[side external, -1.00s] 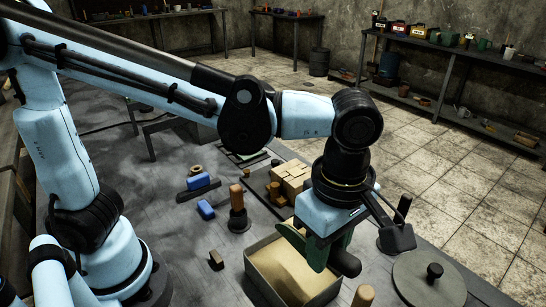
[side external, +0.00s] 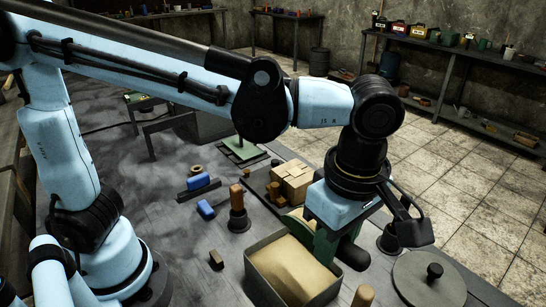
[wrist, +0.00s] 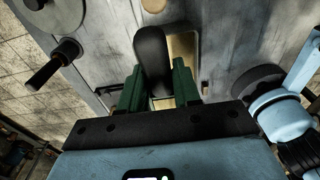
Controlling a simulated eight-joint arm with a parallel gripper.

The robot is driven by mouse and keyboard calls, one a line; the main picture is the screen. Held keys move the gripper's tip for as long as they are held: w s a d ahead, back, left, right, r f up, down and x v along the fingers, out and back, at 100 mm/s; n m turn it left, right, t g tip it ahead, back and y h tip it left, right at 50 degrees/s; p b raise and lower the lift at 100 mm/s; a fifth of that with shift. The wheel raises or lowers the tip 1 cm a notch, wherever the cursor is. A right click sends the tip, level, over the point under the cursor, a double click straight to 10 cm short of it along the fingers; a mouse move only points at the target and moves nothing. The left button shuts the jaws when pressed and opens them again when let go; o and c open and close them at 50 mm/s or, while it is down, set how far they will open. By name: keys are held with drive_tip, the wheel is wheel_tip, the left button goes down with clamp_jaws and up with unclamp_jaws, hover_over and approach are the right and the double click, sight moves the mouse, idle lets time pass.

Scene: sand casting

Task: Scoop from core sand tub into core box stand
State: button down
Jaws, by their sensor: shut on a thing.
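The core sand tub (side external: 251,277) is a grey open box of tan sand at the front middle of the side view. Part of its sand also shows in the wrist view (wrist: 183,48). My gripper (side external: 325,246), with green fingers, is over the tub's back right edge. It is shut on the black handle (side external: 352,256) of a scoop, which also shows between the fingers in the wrist view (wrist: 152,60). The scoop's pan is mostly hidden behind the gripper, so its load cannot be told. Wooden blocks (side external: 296,178), possibly the core box, sit on a dark tray behind the tub.
A round grey lid with a black knob (side external: 430,282) lies right of the tub. A wooden-handled rammer (side external: 238,212) stands left of the blocks. Blue-topped tools (side external: 199,182) and a small dark block (side external: 216,259) lie further left. A green plate (side external: 243,150) is behind.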

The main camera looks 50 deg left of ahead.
drive_tip(key=shift+w+a+f+n+h, duration=0.5)
drive_tip(key=shift+w+a+f, duration=0.85)
drive_tip(key=shift+w+a, duration=7.2)
wheel_tip(320, 180, up, 6)
drive_tip(key=a, duration=0.2)
drive_tip(key=shift+a+f+y, duration=0.15)
drive_tip(key=shift+a+y, duration=0.25)
drive_tip(key=shift+s, duration=0.15)
